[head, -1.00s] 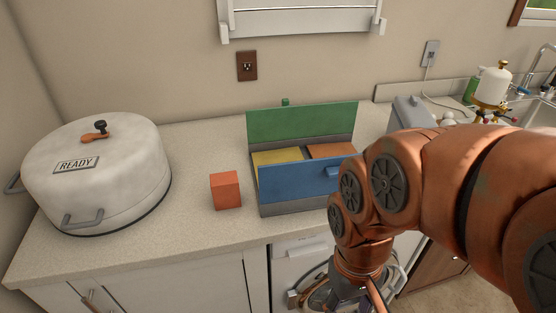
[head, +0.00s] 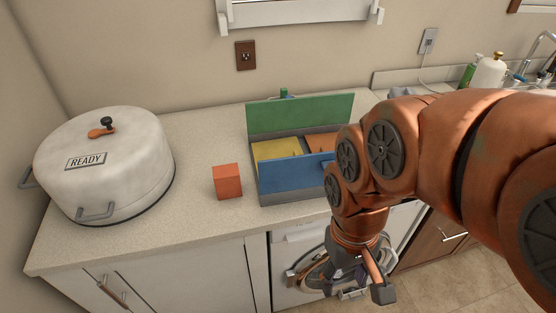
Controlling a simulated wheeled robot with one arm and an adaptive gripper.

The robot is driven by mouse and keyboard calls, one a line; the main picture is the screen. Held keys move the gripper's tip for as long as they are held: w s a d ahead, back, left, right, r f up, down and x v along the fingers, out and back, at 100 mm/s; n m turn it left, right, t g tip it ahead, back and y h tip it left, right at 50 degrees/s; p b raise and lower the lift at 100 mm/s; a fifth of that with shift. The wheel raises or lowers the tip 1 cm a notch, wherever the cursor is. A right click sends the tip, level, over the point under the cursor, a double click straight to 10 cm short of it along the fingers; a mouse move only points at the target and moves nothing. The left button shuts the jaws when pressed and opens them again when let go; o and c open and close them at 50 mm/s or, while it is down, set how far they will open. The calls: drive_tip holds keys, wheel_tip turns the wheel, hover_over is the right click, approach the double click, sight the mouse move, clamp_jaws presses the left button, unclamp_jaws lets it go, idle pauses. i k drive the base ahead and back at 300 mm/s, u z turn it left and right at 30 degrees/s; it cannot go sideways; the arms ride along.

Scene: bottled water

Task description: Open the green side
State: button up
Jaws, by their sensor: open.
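A low grey box (head: 251,150) sits on the counter with two raised panels. The green panel (head: 300,116) stands up along its back side, with a small green knob (head: 284,93) showing behind its top edge. The blue panel (head: 290,180) stands along the front side; its right end is hidden by my arm. Between them show a yellow piece (head: 275,150) and an orange piece (head: 320,143). My gripper (head: 345,281) is open, points down in front of the counter, and is apart from the box. Its fingers are partly hard to separate from the background.
An orange cube (head: 227,182) stands left of the box. A large white pot (head: 105,165) labelled READY fills the left counter. A green bottle (head: 468,74) and a white canister (head: 489,73) stand by the sink. Bare counter (head: 195,145) lies between pot and box.

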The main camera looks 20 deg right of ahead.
sight(262, 116)
drive_tip(key=u, duration=0.1)
drive_tip(key=k, duration=1)
drive_tip(key=z, duration=0.8)
drive_tip(key=i, duration=0.7)
drive_tip(key=u, duration=0.55)
drive_tip(key=i, duration=0.85)
drive_tip(key=u, duration=0.9)
